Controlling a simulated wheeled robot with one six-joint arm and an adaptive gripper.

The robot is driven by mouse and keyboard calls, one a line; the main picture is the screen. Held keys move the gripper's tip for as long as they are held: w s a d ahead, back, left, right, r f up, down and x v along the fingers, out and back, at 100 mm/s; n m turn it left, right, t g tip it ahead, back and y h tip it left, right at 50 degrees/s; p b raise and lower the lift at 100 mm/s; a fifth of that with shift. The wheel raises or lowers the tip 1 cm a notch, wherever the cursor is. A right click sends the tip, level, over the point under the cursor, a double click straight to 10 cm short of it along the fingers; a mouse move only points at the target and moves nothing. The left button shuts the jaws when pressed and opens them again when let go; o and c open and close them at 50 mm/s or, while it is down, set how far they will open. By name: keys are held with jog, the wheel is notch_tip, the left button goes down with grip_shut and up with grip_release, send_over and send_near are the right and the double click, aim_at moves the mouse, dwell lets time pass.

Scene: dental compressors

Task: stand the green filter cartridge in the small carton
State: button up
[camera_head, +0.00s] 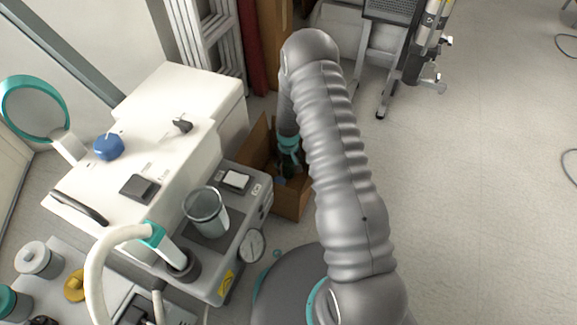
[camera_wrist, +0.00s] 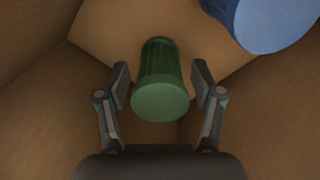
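The carton (camera_head: 292,203) is an open brown box on the floor, right of the white machine. In the wrist view its brown walls (camera_wrist: 45,35) surround my gripper (camera_wrist: 162,78). The green filter cartridge (camera_wrist: 160,98) is inside the carton and looks upright, its round end facing the camera. My gripper is open, with one finger on each side of the cartridge and a visible gap at both sides. In the head view my arm hides much of the carton, and the gripper is mostly hidden.
A blue round object (camera_wrist: 262,22) is in the carton, close to the cartridge at upper right. The white machine (camera_head: 165,130) with a clear cup (camera_head: 206,212) stands left of the carton. A wheeled stand (camera_head: 380,60) is behind.

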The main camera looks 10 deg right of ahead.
notch_tip(320, 180, up, 12)
jog(key=shift+r+p, duration=0.2)
jog(key=shift+p, duration=0.7)
jog(key=s+r+t, duration=0.1)
jog(key=s+r, duration=0.2)
jog(key=r, duration=0.7)
jog(key=s+r+t, duration=0.1)
jog(key=s+r, duration=0.2)
jog(key=r, duration=0.6)
jog(key=s+r+t, duration=0.1)
jog(key=s+r, duration=0.3)
jog(key=r, duration=0.6)
jog(key=s+r+m+t, duration=0.1)
jog(key=s+r, duration=0.4)
jog(key=s, duration=0.5)
jog(key=s+r+t, duration=0.1)
jog(key=s+r, duration=0.4)
jog(key=s, duration=0.6)
jog(key=shift+a+r+m+t, duration=0.2)
jog(key=shift+r+m+t, duration=0.1)
jog(key=shift+r+m, duration=0.1)
jog(key=shift+s, duration=0.1)
